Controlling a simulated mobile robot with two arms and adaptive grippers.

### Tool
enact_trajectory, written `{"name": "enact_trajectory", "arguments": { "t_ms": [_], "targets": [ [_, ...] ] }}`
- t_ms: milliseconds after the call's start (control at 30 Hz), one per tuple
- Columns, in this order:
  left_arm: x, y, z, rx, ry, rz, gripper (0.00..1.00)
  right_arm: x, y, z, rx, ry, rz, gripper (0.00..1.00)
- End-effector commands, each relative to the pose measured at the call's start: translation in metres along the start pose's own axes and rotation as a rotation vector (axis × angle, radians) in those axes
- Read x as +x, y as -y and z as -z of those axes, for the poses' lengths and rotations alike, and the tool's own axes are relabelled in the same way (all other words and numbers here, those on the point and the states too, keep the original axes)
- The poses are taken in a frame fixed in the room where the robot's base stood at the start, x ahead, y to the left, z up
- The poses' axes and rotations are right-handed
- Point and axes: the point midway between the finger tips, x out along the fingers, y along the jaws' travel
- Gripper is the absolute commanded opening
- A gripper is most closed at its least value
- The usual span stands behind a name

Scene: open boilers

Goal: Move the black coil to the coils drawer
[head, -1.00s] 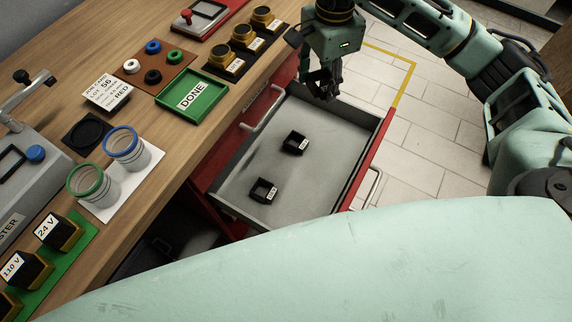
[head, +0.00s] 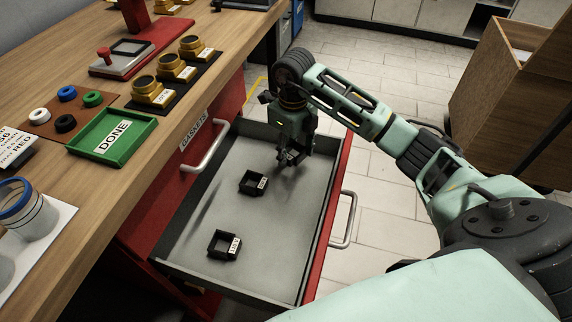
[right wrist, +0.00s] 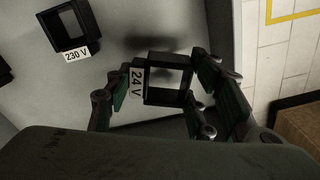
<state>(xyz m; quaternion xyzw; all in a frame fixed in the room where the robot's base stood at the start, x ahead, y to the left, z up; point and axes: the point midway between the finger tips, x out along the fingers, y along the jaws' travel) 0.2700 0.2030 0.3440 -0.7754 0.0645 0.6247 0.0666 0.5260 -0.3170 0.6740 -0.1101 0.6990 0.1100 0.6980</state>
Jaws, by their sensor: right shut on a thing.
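The black coil (right wrist: 168,78) is a square frame with a white label reading 24 V. It sits between the fingers of my right gripper (right wrist: 165,88) in the right wrist view, and they are shut on it. In the head view my right gripper (head: 290,158) points down over the far right part of an open grey drawer (head: 262,235) with a red front. The coil is hard to make out there. Its exact height over the drawer floor cannot be told. My left gripper is not in view.
Two similar black frames lie in the drawer: one nearer the middle (head: 253,183) and one at the near end (head: 223,245). A closed drawer's handle (head: 206,150) juts out at left. The bench (head: 150,190) holds a green DONE tray (head: 112,137). Drawer floor between them is bare.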

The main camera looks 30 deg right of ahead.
Motion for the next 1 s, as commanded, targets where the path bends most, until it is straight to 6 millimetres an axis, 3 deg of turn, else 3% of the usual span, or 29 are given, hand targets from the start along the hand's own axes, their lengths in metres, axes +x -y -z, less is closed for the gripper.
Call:
{"name": "enact_trajectory", "arguments": {
  "t_ms": [300, 733, 767, 1000],
  "targets": [
    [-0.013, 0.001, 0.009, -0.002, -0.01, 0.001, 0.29, 0.037, -0.001, 0.0, -0.001, 0.0, -0.001, 0.21],
    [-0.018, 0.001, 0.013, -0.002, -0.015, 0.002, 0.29, 0.042, 0.0, 0.0, -0.002, 0.001, 0.001, 0.21],
    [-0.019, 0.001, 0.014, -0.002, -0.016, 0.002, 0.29, 0.042, 0.0, 0.0, -0.002, 0.001, 0.001, 0.51],
    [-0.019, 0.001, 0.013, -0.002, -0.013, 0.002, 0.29, 0.041, 0.0, 0.0, -0.002, 0.001, 0.001, 0.68]
  ]
}}
